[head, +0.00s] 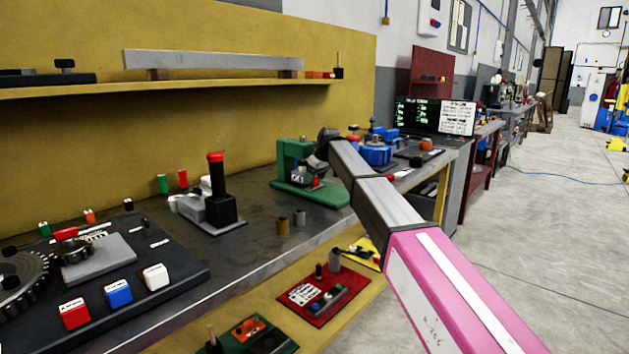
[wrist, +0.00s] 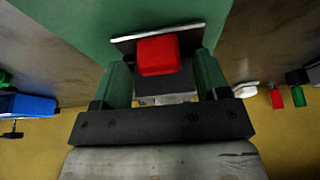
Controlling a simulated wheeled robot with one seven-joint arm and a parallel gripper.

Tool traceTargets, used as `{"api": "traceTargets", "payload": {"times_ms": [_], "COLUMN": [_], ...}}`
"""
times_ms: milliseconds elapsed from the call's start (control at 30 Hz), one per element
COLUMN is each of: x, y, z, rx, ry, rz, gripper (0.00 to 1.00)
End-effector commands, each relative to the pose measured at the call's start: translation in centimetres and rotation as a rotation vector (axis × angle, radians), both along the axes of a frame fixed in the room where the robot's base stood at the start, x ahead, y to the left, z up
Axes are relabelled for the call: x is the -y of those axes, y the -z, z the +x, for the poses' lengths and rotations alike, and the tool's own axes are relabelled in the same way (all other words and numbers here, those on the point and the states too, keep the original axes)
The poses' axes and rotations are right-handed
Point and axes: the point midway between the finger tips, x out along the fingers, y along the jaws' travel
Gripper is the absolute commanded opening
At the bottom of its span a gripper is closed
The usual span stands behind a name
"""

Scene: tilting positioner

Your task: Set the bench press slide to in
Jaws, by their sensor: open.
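The green bench press (head: 290,168) stands on the bench, partly hidden behind my arm. A small red block (wrist: 158,55), which looks like the slide's knob, sits in front of a thin dark plate with a bright edge, above the green base (wrist: 85,25). My gripper (wrist: 163,60) is open, with its two green fingers on either side of the red block and visible gaps between. In the head view my gripper (head: 320,152) is at the press, its fingers hard to make out. How far the slide is in or out cannot be told.
The yellow back panel (head: 200,120) rises behind. Bare bench top (head: 250,250) lies in front of the cylinders.

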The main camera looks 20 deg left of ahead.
Motion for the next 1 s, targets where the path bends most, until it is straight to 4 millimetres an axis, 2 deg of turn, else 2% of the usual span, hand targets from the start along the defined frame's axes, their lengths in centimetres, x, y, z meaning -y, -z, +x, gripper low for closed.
{"api": "traceTargets", "payload": {"times_ms": [300, 500, 700, 1000], "x": [2.0, 2.9, 3.3, 3.3], "y": [-5.5, -7.9, -8.8, -8.8], "z": [-0.9, -1.2, -1.4, -1.4], "rx": [0.001, 0.001, 0.001, 0.001], "ry": [0.0, 0.0, 0.0, 0.0], "rz": [0.002, 0.002, 0.002, 0.002], "gripper": [0.68, 0.68, 0.68, 0.68]}}
